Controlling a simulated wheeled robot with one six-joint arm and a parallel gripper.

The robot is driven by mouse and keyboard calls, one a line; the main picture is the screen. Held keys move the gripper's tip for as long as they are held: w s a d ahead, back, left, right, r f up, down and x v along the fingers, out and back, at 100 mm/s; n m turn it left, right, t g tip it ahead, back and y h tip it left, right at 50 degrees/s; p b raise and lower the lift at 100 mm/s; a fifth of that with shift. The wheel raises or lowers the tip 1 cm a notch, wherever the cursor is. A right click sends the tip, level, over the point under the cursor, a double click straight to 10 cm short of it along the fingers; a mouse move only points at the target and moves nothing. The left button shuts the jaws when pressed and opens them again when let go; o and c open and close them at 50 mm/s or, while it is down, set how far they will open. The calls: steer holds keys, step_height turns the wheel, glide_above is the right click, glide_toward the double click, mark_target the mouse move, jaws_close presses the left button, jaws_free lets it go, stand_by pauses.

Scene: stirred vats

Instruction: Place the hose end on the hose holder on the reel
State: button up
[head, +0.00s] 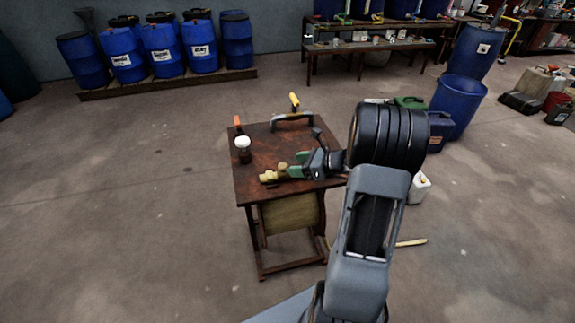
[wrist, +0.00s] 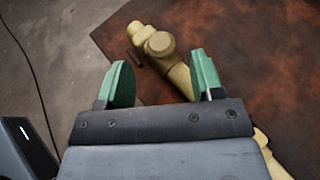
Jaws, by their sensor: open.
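The hose end (wrist: 160,45) is a yellow-beige fitting with a round knob. It lies at the near edge of the rusty reel top (head: 262,150) and also shows in the head view (head: 268,177). My gripper (head: 291,168) is low over the top's near side, its green fingers apart. In the wrist view, the fitting's body runs between the open fingers (wrist: 162,70); I cannot tell whether they touch it. Small dark prongs (wrist: 134,57) show beside the fitting; I cannot tell if they are the hose holder. The wound hose (head: 290,213) is under the top.
A jar with a white lid (head: 243,149), an orange item (head: 237,122) and a grey handle with a yellow grip (head: 292,116) are on the top. A white canister (head: 419,188) and a blue barrel (head: 458,103) stand to the right. The floor at left is clear.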

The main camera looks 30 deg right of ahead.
steer(key=v, duration=0.5)
steer(key=s+a+r+n+g+h, duration=0.2)
steer(key=s+a+n, duration=0.5)
steer(key=n, duration=0.6)
steer(key=s+a+r+n+g+h, duration=0.3)
steer(key=s+a+n+h, duration=0.4)
steer(key=a+n, duration=0.3)
steer(key=n+g, duration=0.1)
steer(key=n, duration=0.3)
steer(key=shift+s+a+r+g, duration=0.2)
steer(key=shift+s+g, duration=0.1)
steer(key=shift+g, duration=0.1)
step_height(320, 180, up, 6)
steer(key=p, duration=0.5)
steer(key=shift+r+n+p, duration=0.2)
steer(key=shift+n+p, duration=0.1)
steer(key=shift+s, duration=0.1)
